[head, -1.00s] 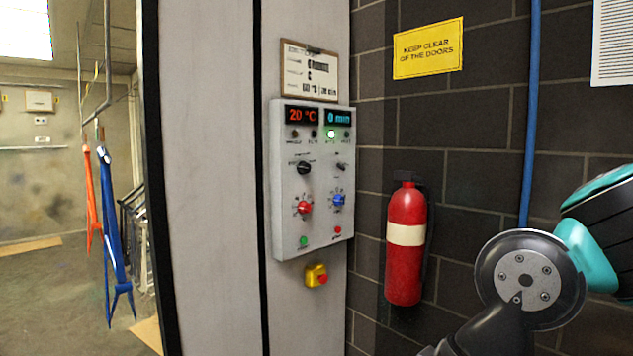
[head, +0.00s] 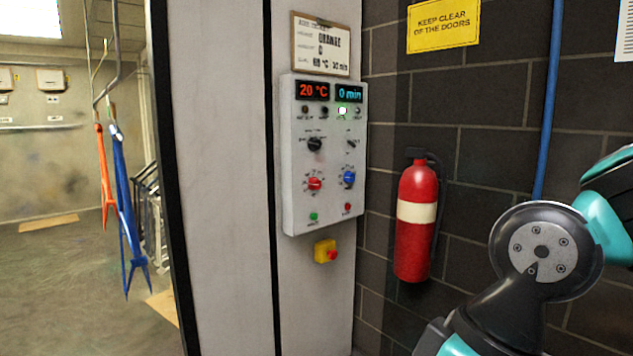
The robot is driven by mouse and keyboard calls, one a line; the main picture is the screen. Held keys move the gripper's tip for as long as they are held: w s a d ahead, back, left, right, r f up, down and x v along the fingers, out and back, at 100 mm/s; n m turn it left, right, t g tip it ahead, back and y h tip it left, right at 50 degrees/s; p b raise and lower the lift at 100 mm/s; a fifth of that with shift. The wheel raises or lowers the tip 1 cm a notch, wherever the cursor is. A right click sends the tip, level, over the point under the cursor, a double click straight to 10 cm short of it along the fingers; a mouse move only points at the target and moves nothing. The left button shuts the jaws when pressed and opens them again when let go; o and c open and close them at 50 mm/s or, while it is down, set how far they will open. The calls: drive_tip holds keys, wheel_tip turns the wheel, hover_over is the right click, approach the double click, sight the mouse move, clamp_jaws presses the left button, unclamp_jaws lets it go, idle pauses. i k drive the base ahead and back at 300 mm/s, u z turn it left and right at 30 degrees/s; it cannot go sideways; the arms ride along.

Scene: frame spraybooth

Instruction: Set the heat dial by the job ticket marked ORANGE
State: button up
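The control box (head: 326,212) is mounted on the grey booth wall. Its red display (head: 313,91) reads 20 °C and its blue display (head: 348,93) reads 0 min. The red dial (head: 315,184) sits lower left on the box, level with a blue dial (head: 349,178). Two black knobs are above them. The job ticket (head: 321,44) is clipped above the box. My arm shows at the right; my gripper is not in view.
A yellow and red stop button (head: 325,251) is below the box. A red fire extinguisher (head: 415,222) hangs on the dark block wall to its right. A blue pipe (head: 549,100) runs down that wall. Orange (head: 105,180) and blue (head: 128,210) frames hang in the open booth at left.

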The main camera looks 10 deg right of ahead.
sight(314, 184)
drive_tip(key=z, duration=0.65)
drive_tip(key=i, duration=1.95)
drive_tip(key=u, duration=0.6)
